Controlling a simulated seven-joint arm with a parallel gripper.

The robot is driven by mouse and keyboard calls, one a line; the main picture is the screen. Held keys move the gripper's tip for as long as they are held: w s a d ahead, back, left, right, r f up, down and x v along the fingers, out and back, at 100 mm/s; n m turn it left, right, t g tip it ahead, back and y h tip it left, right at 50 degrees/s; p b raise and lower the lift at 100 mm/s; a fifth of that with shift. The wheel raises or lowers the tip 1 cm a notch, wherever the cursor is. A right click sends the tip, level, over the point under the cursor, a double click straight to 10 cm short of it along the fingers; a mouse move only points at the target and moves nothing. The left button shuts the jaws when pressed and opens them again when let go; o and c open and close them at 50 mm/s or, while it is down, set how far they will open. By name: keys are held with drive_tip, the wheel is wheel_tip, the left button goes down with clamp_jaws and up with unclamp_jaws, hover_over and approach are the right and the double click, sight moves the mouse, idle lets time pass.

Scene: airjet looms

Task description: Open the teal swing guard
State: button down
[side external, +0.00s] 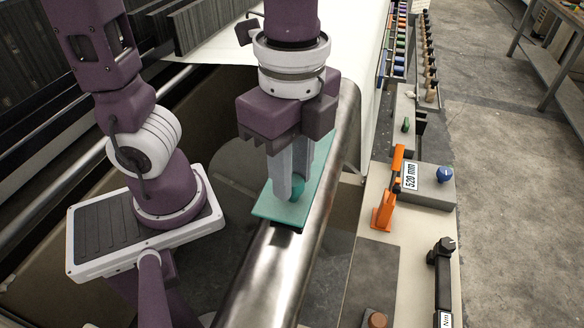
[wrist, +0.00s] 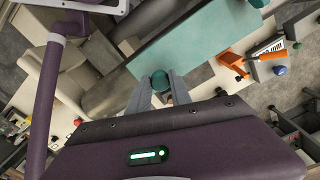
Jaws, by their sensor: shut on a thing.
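The teal swing guard (side external: 277,212) is a flat plate over the shiny metal roll in the side external view, with part of it hidden behind my gripper. It also shows at the top of the wrist view (wrist: 196,43). A round teal knob (side external: 297,186) stands on its near end. My gripper (side external: 290,190) points down at the plate, with its grey fingers closed around the knob. In the wrist view the knob (wrist: 159,80) sits between the fingertips.
The metal roll (side external: 262,275) runs beneath the guard. An orange lever (side external: 390,188) and a box marked 520 mm with a blue knob (side external: 445,173) stand on the cream panel to the right.

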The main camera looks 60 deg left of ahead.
drive_tip(key=shift+w, duration=0.1)
idle(0.3)
drive_tip(key=shift+w+d+n, duration=0.5)
drive_tip(key=shift+w+n, duration=0.2)
drive_tip(key=shift+w, duration=0.05)
drive_tip(key=w+a+n, duration=0.2)
drive_tip(key=w+n, duration=1.2)
drive_tip(key=w, duration=0.4)
drive_tip(key=shift+w+a, duration=0.15)
drive_tip(key=shift+w, duration=0.05)
drive_tip(key=c, duration=1.2)
unclamp_jaws()
drive_tip(key=shift+o, duration=0.2)
